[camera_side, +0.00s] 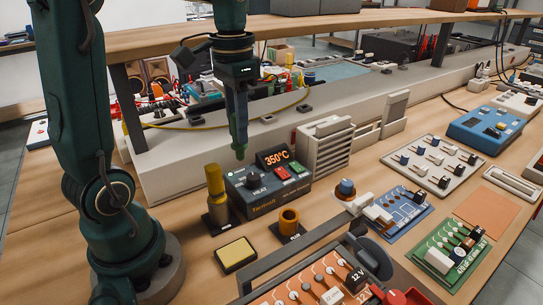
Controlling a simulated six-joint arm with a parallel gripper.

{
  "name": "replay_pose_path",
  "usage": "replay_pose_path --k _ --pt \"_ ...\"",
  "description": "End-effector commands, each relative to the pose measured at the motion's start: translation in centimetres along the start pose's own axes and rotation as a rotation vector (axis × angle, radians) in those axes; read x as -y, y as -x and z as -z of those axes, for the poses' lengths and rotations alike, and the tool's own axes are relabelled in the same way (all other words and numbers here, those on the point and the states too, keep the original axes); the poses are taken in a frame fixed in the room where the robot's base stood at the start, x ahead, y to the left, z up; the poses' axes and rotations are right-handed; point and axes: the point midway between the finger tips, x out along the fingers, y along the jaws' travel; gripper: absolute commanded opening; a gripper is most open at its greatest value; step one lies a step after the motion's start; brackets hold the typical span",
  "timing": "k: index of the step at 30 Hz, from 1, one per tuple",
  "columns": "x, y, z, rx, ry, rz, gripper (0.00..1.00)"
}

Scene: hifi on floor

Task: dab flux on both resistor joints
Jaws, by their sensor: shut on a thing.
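My gripper (238,100) hangs point-down above the soldering station, left of centre. It is shut on a slim dark pen-like tool with a greenish tip (240,152), whose tip is clear of the bench. I cannot tell for certain that it is the flux applicator. An orange-red circuit board (266,296) marked 12 V lies at the front edge, partly cut off, with round pads and small parts. A blue board (418,214) and a green board (442,238) with components lie to its right. Which joints are the resistor joints is too small to tell.
The soldering station (262,205) reads 350°C. Near it stand a yellow-handled tool (215,180) in a dark holder, an empty-looking copper cup (289,218) and a yellow sponge (236,253). A grey vented box (325,148) stands behind. A component tray (465,172) lies right.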

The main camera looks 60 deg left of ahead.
Motion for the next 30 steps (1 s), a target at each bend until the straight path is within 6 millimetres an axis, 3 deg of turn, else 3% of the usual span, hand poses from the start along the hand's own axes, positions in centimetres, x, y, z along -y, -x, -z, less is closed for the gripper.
replay_pose_path --k 16,20,30 --pt "-0.4 0.8 0.2 0.003 0.052 -0.001 0.0" --pt "-3.0 1.3 1.2 0.003 -0.009 -0.001 0.0" --pt "-13.6 2.5 1.6 -0.001 -0.323 0.0 0.0"
